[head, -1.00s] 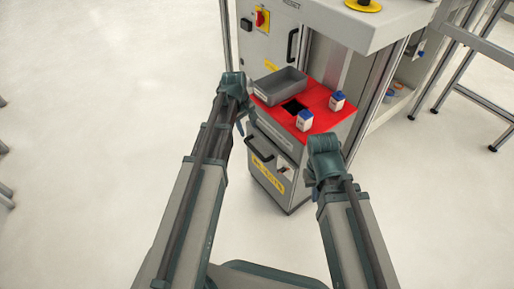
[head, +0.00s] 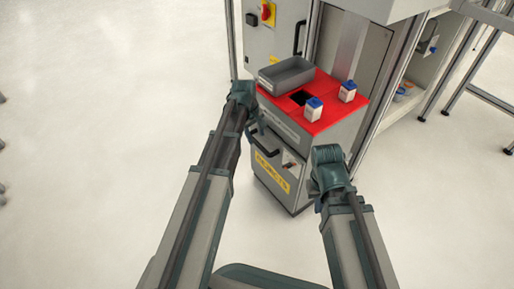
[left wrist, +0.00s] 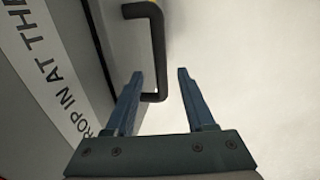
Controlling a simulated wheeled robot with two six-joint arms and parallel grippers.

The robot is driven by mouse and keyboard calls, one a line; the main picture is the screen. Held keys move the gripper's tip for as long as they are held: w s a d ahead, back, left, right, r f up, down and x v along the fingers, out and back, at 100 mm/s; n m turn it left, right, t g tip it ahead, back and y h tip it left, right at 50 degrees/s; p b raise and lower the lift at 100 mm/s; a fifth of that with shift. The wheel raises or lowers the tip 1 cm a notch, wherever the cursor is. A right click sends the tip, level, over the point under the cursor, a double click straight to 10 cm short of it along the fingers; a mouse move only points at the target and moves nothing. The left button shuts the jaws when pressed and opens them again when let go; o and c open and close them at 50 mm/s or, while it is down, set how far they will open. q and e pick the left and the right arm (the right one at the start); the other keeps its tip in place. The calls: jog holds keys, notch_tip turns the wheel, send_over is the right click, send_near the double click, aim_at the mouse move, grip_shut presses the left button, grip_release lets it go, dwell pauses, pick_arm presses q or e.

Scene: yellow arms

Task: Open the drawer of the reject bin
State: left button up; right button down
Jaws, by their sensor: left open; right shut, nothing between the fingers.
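The reject bin (head: 338,136) is a grey cabinet with a red top, standing ahead of me. Its drawer front (head: 285,190) carries a yellow label and a black bar handle (head: 263,151); the drawer looks closed. My left gripper (head: 257,122) is at the bin's front left, just above the handle. In the left wrist view its two fingers (left wrist: 160,73) are open, and the black handle (left wrist: 158,45) lies beyond and between the fingertips, nearer the left finger. I see no clear contact. My right gripper (head: 328,160) is shut and empty, in front of the bin's right side.
On the red top (head: 327,121) stand a grey tray (head: 287,75) and two small white-and-blue containers (head: 314,110) (head: 348,91), around a dark square opening (head: 301,97). A grey machine cabinet (head: 270,45) stands behind. The floor at left is clear.

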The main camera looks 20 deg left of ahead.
aim_at(258, 143)
pick_arm(q)
jog(key=f+b, duration=0.3)
jog(key=f, duration=0.1)
jog(key=shift+w+d, duration=0.25)
jog(key=shift+w, duration=0.05)
grip_shut()
dwell(1.1)
